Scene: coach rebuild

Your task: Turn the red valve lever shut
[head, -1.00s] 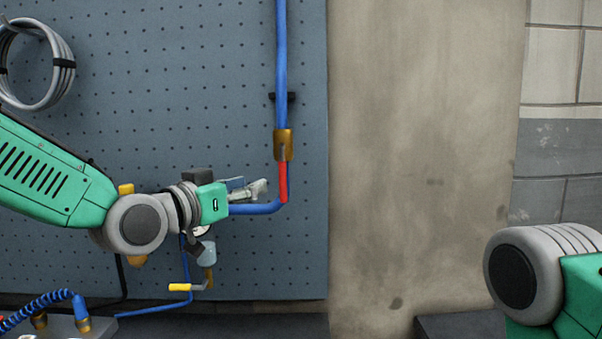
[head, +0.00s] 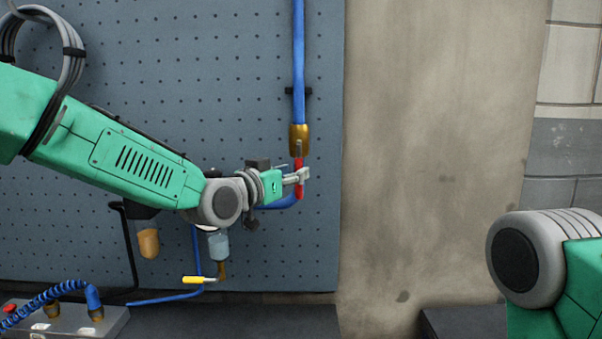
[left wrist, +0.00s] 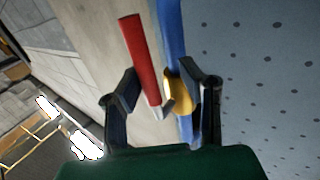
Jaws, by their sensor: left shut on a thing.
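The red valve lever (head: 299,190) hangs down from the brass valve (head: 299,138) on the blue pipe (head: 298,60), roughly in line with it. My left gripper (head: 301,175) comes in from the left and is shut on the lever, partly hiding its middle. In the left wrist view the red lever (left wrist: 139,58) passes between the two dark fingers (left wrist: 160,80). The brass valve (left wrist: 178,88) and blue pipe (left wrist: 170,20) lie just behind, near one finger. My right gripper is out of view; only part of my right arm shows.
The pipe runs on a grey pegboard (head: 150,60). A cable coil (head: 70,50) hangs at the upper left. Below are a yellow-handled valve (head: 195,280) and a box with blue hoses (head: 100,322). The wall to the right (head: 430,120) is bare.

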